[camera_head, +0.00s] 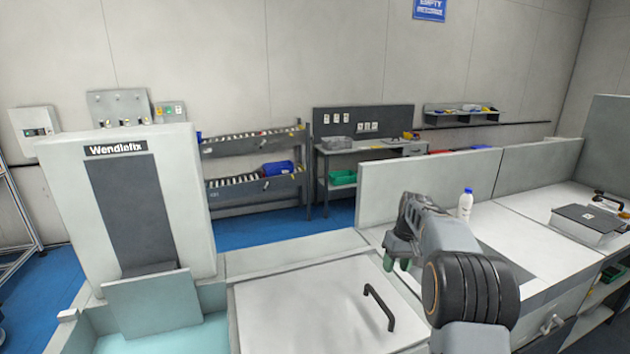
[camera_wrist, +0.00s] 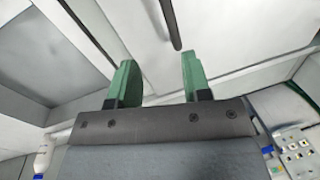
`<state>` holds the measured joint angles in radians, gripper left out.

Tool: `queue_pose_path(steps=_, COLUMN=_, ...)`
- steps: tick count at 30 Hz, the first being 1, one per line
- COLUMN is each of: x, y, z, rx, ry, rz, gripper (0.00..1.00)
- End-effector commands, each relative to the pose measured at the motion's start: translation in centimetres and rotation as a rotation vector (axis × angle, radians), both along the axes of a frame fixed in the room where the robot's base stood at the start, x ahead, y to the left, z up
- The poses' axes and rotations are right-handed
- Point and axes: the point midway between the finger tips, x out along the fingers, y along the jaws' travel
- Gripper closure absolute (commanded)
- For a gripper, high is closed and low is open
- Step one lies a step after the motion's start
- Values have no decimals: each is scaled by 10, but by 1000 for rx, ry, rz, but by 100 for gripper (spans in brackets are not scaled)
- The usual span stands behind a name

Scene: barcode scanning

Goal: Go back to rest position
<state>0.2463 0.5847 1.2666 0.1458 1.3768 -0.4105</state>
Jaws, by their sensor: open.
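My gripper (camera_head: 402,261) is in the head view, above the white counter lid (camera_head: 290,300) and near its black handle (camera_head: 380,306). In the wrist view its two green fingers (camera_wrist: 158,82) stand apart with nothing between them. The dark handle bar (camera_wrist: 170,22) shows beyond the fingers in the wrist view. A white bottle (camera_head: 466,203) stands upright on the right-hand counter, behind my arm. A white bottle (camera_wrist: 42,160) also shows at the lower left of the wrist view.
A Wendlefix machine (camera_head: 190,215) stands at the left. A low partition (camera_head: 430,185) runs behind the counter. A dark-topped box (camera_head: 588,220) sits on the right counter (camera_head: 515,235). Shelves with blue and green bins stand along the back wall.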

Motion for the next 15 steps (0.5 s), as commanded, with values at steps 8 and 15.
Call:
queue_pose_path(steps=8, x=-85, y=32, z=-6, rx=-96, ry=-44, rz=-201, gripper=56)
queue_pose_path(steps=15, x=-180, y=70, z=2, rx=-145, ry=-181, rz=-245, gripper=56)
